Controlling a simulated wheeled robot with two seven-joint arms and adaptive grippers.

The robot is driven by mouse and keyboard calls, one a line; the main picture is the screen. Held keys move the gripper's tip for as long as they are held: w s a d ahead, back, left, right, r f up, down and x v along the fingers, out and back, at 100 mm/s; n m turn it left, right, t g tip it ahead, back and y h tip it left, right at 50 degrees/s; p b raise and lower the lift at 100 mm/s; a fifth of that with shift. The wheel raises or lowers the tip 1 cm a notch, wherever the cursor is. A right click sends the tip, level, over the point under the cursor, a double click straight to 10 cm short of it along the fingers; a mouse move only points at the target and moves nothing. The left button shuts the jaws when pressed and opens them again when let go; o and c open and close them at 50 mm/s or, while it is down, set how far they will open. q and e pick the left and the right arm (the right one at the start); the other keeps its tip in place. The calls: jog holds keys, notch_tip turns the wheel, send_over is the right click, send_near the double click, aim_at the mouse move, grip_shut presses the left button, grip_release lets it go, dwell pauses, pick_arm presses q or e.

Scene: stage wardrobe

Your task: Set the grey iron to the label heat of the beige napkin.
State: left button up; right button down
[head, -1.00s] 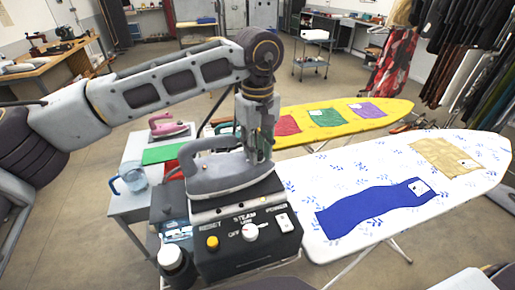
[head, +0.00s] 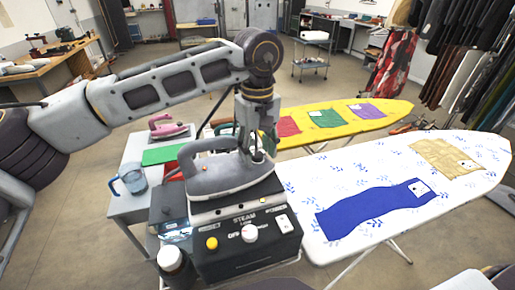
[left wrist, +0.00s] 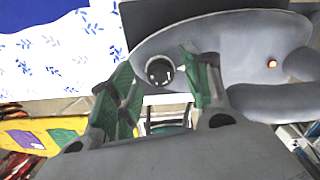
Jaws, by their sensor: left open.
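The grey iron (head: 228,178) rests on a black steam station, its handle toward the left. In the left wrist view the grey iron (left wrist: 235,45) shows a round dark dial (left wrist: 160,70) with a pale marking too small to read, and a small lit orange lamp. My left gripper (head: 256,152) is over the iron's right end. In the left wrist view its open green-padded fingers (left wrist: 158,88) stand on either side of the dial; contact cannot be told. The beige napkin (head: 445,157) lies on the white patterned ironing board (head: 310,185), with a white label (head: 465,164), unreadable here.
The black station (head: 230,262) has a yellow button, a white knob and a switch. A blue napkin (head: 375,207) lies on the same board. Behind, a yellow board (head: 395,108) carries red, green and purple cloths. A pink iron (head: 168,128) and a jug (head: 132,178) stand left.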

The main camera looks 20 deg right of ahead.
jog(key=shift+s+f, duration=0.1)
jog(key=shift+s, duration=0.55)
jog(key=shift+d, duration=0.1)
pick_arm(q)
jog(key=shift+n, duration=0.4)
pick_arm(e)
jog(key=shift+w, duration=0.1)
